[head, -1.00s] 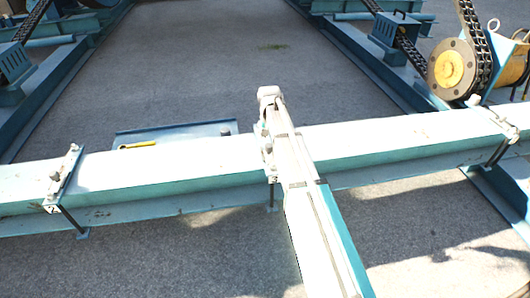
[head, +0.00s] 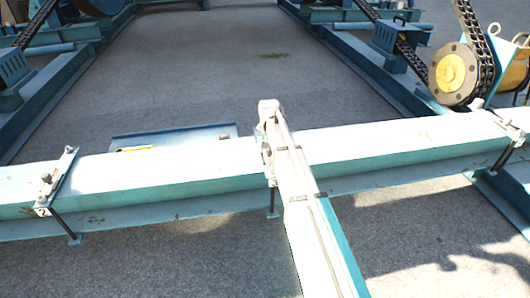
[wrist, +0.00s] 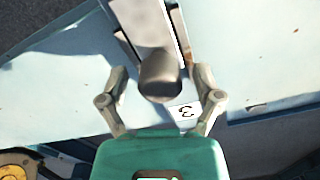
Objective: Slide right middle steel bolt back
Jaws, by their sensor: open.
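A grey steel bolt (wrist: 160,77) with a round head shows in the wrist view, at the end of a grey clamp bar (wrist: 152,25) on the pale teal beam (wrist: 245,85). A white label (wrist: 185,110) with a figure like a 3 lies beside it. My gripper (wrist: 159,74) is open, with one finger on each side of the bolt head. I cannot tell whether the fingers touch it. In the head view my arm crosses the beam (head: 400,140) at its middle and hides most of the clamp there, including the gripper's fingers.
A clamp (head: 57,180) labelled 2 stands on the beam at left, and another clamp (head: 500,122) at right. A blue tray (head: 190,135) with a yellow-handled tool (head: 135,149) lies behind the beam. A chain and yellow-centred wheel (head: 453,73) stand at back right. The grey floor between is clear.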

